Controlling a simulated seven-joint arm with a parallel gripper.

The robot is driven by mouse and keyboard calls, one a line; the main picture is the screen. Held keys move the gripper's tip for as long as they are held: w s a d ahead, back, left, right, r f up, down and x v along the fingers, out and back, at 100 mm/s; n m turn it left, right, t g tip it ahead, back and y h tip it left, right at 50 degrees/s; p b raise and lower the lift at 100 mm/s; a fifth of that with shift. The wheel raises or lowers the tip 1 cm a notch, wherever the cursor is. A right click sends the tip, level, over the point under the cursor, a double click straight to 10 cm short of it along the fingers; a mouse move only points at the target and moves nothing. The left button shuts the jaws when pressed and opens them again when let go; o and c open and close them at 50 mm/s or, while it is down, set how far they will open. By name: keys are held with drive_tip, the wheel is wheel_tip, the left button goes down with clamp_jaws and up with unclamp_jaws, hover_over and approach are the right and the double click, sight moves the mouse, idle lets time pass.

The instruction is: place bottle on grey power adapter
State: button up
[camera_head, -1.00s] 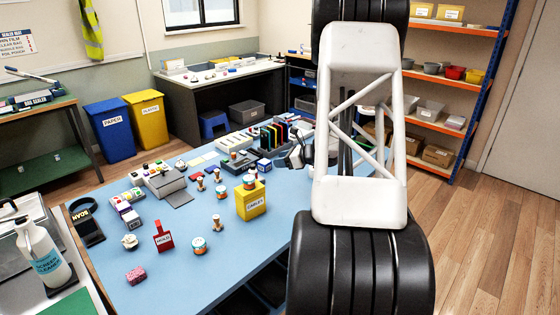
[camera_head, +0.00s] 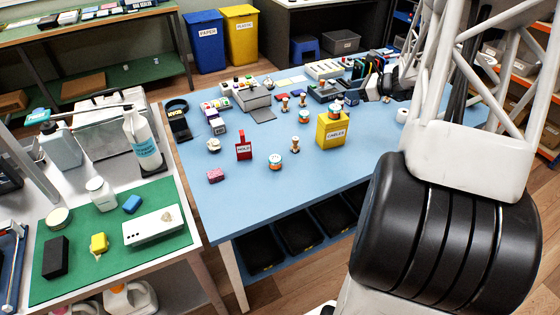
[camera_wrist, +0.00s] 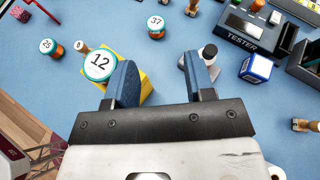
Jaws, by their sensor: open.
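My gripper (camera_wrist: 163,80) is open in the wrist view, with blue table between its two blue fingers. A small pale bottle with a black cap (camera_wrist: 208,52) stands by the right finger, which partly covers it. I cannot tell whether they touch. The left finger is in front of a yellow box (camera_wrist: 145,90); a round jar marked 12 (camera_wrist: 100,65) shows beside that finger. In the head view, the yellow box (camera_head: 332,131) stands on the blue table. I cannot make out a grey power adapter with certainty in either view.
A tester (camera_wrist: 250,30) and a blue-and-white cube (camera_wrist: 256,69) lie right of the bottle. Jars 37 (camera_wrist: 156,27) and 25 (camera_wrist: 50,47) stand farther off. The blue table's front left (camera_head: 235,205) is clear.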

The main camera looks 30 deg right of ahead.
drive_tip(key=s+a+r+n+g, duration=0.2)
drive_tip(key=s+a+r+n, duration=0.15)
drive_tip(key=a, duration=0.65)
drive_tip(key=s+a+r+n+g, duration=0.25)
drive_tip(key=a+r+n, duration=0.2)
drive_tip(key=a, duration=0.55)
drive_tip(key=s+a+r+n+g, duration=0.3)
drive_tip(key=a+n, duration=0.2)
drive_tip(key=a, duration=0.6)
drive_tip(key=s+a+r+n+h, duration=0.1)
drive_tip(key=s+a+n+h, duration=0.1)
drive_tip(key=s+a+n, duration=0.3)
drive_tip(key=s+a+r+n+h, duration=0.1)
drive_tip(key=s+a+n, duration=0.4)
drive_tip(key=s, duration=0.5)
drive_tip(key=s+a+r+n+h, duration=0.1)
drive_tip(key=s+a+n+h, duration=0.2)
drive_tip(key=s+a+n, duration=0.2)
drive_tip(key=s, duration=0.3)
drive_tip(key=shift+s+g+h, duration=0.3)
drive_tip(key=shift+s+g, duration=0.05)
